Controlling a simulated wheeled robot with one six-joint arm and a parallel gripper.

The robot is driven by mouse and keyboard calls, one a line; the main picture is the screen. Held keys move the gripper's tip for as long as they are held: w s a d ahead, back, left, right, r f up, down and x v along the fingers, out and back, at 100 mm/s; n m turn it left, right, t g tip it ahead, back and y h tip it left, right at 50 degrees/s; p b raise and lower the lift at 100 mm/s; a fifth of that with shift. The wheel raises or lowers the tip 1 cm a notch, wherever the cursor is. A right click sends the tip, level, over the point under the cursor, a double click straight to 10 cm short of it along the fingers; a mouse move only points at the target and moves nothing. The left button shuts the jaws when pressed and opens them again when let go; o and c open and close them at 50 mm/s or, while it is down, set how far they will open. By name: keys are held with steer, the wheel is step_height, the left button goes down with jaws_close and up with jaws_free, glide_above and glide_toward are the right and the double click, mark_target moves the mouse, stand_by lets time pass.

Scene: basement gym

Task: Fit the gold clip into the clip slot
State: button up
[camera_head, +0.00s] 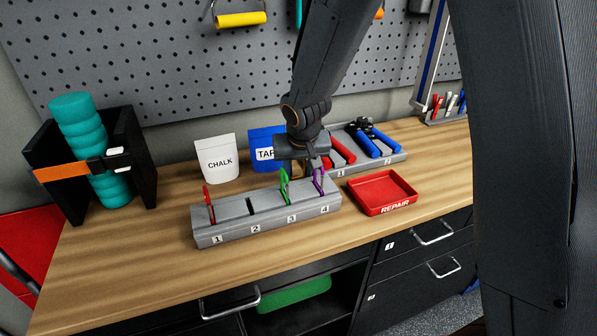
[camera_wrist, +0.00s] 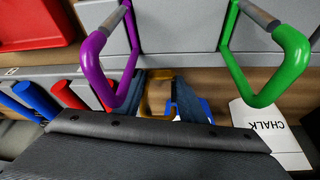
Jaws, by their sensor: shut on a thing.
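My gripper (camera_head: 304,158) hangs just behind the grey clip rack (camera_head: 265,222), near slots 3 and 4 and above the bench. In the wrist view my gripper (camera_wrist: 160,92) is shut on the gold clip (camera_wrist: 160,74), which shows between its two dark fingers. The clip is mostly hidden in the head view. The rack holds a red clip (camera_head: 209,204) in slot 1, a green clip (camera_head: 284,187) in slot 3 and a purple clip (camera_head: 319,181) in slot 4. Slot 2 (camera_head: 252,206) is empty.
A red REPAIR tray (camera_head: 382,208) sits right of the rack. A white CHALK pouch (camera_head: 217,160) and a blue TAPE pouch (camera_head: 262,152) stand behind it. Red and blue handles (camera_head: 372,142) lie in a holder at the back right. A black stand with a teal roller (camera_head: 84,140) is at left.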

steer(key=shift+f, duration=0.1)
steer(key=o, duration=0.6)
steer(key=shift+f, duration=0.1)
steer(key=shift+o, duration=1)
steer(key=shift+r, duration=0.2)
